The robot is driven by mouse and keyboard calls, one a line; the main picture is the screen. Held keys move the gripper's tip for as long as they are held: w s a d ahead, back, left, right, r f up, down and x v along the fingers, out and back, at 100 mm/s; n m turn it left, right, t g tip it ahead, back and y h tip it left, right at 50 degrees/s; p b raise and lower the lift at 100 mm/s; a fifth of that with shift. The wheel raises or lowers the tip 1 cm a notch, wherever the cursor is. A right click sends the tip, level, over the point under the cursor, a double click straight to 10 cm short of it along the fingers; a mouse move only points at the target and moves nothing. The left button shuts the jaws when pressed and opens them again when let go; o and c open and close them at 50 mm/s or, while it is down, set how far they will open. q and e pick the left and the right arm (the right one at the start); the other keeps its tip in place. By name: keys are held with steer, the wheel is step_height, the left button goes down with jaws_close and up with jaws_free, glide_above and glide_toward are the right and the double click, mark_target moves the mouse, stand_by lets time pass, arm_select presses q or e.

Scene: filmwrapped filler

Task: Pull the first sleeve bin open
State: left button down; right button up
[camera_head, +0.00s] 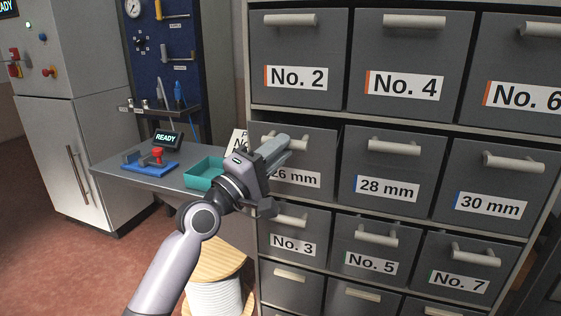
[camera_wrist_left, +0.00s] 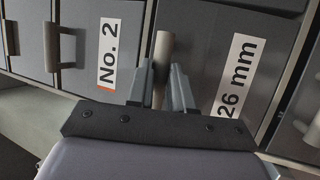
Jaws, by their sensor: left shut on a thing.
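The 26 mm bin (camera_head: 322,150) is a dark grey drawer front with a white label, at the left end of the cabinet's second row. My left gripper (camera_head: 280,148) is at its bar handle, above the label, and hides part of the front. In the left wrist view the gripper (camera_wrist_left: 162,85) has its two fingers on either side of the pale handle (camera_wrist_left: 165,48), shut on it. The bin front (camera_wrist_left: 205,60) shows there with its label turned sideways. I cannot tell whether the bin is out at all. My right gripper is not in view.
Bins 28 mm (camera_head: 385,165) and 30 mm (camera_head: 487,180) are to the right; No. 2 (camera_head: 300,50) is above and No. 3 (camera_head: 300,225) below. A side table (camera_head: 115,170) bears a teal tray (camera_head: 203,172). A white spool (camera_head: 215,298) stands below my arm.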

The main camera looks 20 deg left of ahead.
arm_select(q)
steer(key=s+f+m+t+h+b, duration=0.2)
steer(key=s+f+b, duration=0.3)
steer(key=b, duration=0.9)
steer(key=shift+f+m+h, duration=0.25)
steer(key=shift+m+h, duration=0.05)
steer(key=shift+h, duration=0.1)
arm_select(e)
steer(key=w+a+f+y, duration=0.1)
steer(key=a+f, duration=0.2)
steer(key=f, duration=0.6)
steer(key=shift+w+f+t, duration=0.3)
arm_select(q)
steer(key=shift+s+a, duration=0.1)
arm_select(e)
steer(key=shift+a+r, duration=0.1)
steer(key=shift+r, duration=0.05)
arm_select(q)
steer(key=c, duration=1)
jaws_free()
steer(key=shift+f, duration=0.1)
